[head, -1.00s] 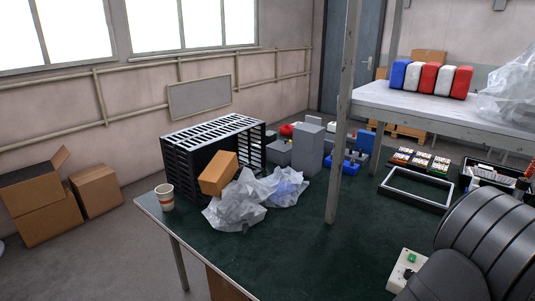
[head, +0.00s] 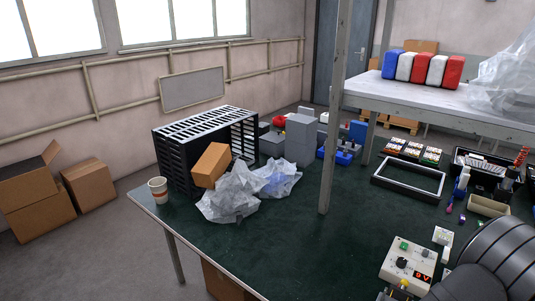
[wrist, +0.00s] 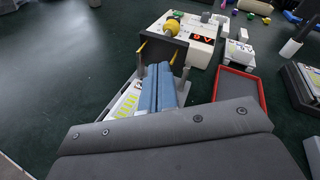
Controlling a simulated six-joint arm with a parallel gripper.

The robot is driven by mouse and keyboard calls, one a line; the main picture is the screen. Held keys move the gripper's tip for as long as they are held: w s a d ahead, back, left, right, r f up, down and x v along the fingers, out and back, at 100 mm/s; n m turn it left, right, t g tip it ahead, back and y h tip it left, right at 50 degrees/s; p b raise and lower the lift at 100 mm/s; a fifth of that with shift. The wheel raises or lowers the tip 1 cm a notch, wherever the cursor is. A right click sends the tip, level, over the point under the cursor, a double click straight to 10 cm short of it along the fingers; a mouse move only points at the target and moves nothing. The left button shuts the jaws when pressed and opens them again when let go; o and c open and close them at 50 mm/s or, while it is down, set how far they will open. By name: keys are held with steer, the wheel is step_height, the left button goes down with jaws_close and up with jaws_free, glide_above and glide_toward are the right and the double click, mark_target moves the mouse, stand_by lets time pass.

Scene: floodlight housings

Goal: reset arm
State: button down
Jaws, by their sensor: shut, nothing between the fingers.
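My gripper (wrist: 158,68) shows in the wrist view as two blue-grey fingers pressed together, with nothing held. The fingers point at a dark square plate (wrist: 158,46) on a pale fixture; whether they touch it is unclear. In the head view, the control box (head: 408,264) is at the lower right, next to my dark grey arm. The gripper's fingers are not visible in the head view.
A red-rimmed tray (wrist: 262,88) lies right of the fingers. In the head view, a grey post (head: 330,165) holds a shelf (head: 440,108) with red, white and blue blocks. A black slatted crate (head: 205,145), plastic bags and a paper cup (head: 158,190) stand left. The green table's middle is mostly clear.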

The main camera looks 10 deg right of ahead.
steer(key=shift+s+a+f+n+t, duration=0.15)
steer(key=shift+f+n+t, duration=0.15)
steer(key=shift+f+t, duration=0.4)
steer(key=shift+r+h, duration=0.1)
steer(key=shift+h, duration=0.2)
